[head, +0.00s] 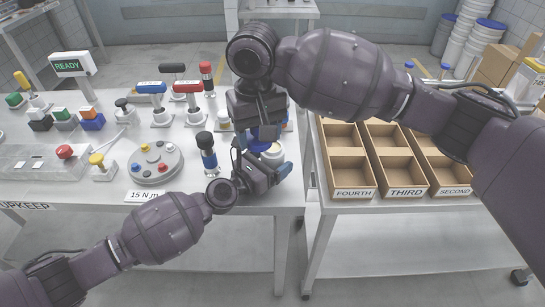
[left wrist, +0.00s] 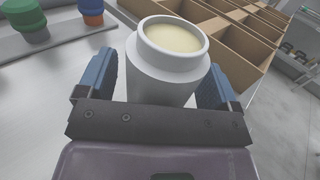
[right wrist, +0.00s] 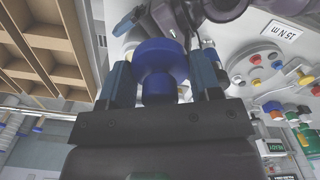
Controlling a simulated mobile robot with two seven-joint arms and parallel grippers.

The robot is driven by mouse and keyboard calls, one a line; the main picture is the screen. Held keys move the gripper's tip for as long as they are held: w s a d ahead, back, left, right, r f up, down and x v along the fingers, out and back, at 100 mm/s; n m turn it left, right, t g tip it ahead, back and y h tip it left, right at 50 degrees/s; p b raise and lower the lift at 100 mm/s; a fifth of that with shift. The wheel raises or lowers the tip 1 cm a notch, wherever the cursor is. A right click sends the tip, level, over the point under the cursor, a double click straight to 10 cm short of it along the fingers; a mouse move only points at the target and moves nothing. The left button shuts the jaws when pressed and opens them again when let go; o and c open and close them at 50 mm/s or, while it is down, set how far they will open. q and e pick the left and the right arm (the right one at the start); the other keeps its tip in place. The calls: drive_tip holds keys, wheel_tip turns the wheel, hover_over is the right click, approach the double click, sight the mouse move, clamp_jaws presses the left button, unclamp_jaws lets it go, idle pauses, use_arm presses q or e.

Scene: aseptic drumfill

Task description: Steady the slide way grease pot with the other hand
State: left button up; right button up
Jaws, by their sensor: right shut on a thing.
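The grease pot (left wrist: 165,70) is white with an open mouth showing cream grease. In the head view the pot (head: 273,152) stands near the table's front edge, partly hidden by my grippers. My left gripper (left wrist: 155,85) has its two blue fingers on either side of the pot, with a gap visible at the left finger; it also shows in the head view (head: 268,172). My right gripper (right wrist: 165,85) is shut on a blue round-headed piece (right wrist: 160,58). In the head view my right gripper (head: 260,118) is just above and behind the pot.
A grey round plate with coloured knobs (head: 154,162) is further left. Cardboard bins (head: 350,180) are on the right table, across a gap. Red and blue handled items (head: 187,100) stand behind.

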use_arm(q)
drive_tip(key=shift+o, duration=0.2)
drive_tip(key=shift+r, duration=0.3)
use_arm(e)
drive_tip(key=shift+r, duration=0.1)
use_arm(q)
drive_tip(key=v, duration=1.2)
drive_tip(key=shift+f, duration=0.15)
